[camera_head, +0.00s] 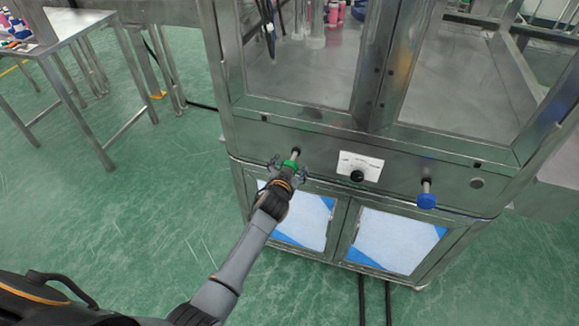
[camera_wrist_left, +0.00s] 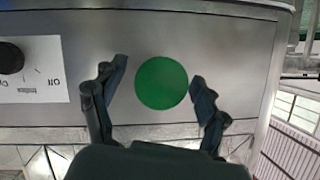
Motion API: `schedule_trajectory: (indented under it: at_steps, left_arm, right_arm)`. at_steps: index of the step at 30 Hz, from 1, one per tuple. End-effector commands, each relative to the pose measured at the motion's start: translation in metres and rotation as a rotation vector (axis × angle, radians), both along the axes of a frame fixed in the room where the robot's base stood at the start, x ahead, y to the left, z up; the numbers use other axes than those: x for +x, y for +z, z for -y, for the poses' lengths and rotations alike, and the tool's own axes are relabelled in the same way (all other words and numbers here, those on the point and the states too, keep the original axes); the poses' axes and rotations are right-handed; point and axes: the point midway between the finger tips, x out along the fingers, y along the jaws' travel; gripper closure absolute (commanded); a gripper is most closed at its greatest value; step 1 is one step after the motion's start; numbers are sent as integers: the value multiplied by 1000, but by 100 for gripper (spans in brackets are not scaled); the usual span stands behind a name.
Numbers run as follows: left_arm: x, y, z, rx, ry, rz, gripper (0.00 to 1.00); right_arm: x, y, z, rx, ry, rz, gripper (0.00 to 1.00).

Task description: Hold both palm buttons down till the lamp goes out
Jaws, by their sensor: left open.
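The green palm button (camera_head: 291,164) sticks out on a short stem from the left part of the steel machine's front panel. In the left wrist view its round green face (camera_wrist_left: 161,83) is fully visible between my fingers. My left gripper (camera_head: 288,168) is open at this button, one finger on each side. I cannot tell whether it touches or presses it. The blue palm button (camera_head: 427,201) stands out on its stem at the right of the same panel, with nothing at it. My right gripper is not in view. I cannot make out a lit lamp.
A white plate with a black knob (camera_head: 357,176) sits between the buttons. A small round grey fitting (camera_head: 477,183) is right of the blue button. Glazed doors are above the panel, cabinet doors below. A steel table (camera_head: 70,25) stands at upper left. The green floor in front is clear.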

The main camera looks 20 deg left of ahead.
Motion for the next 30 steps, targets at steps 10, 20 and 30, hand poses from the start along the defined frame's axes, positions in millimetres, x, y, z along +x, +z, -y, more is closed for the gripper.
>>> schedule_trajectory:
  at_steps: [10, 20, 30]
  left_arm:
    - [0, 0, 0, 0, 0, 0, 65]
    - [0, 0, 0, -1, 0, 0, 85]
    - [2, 0, 0, -1, -1, 0, 85]
  right_arm:
    - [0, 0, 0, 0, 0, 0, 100]
    - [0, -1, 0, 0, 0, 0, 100]
    - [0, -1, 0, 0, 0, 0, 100]
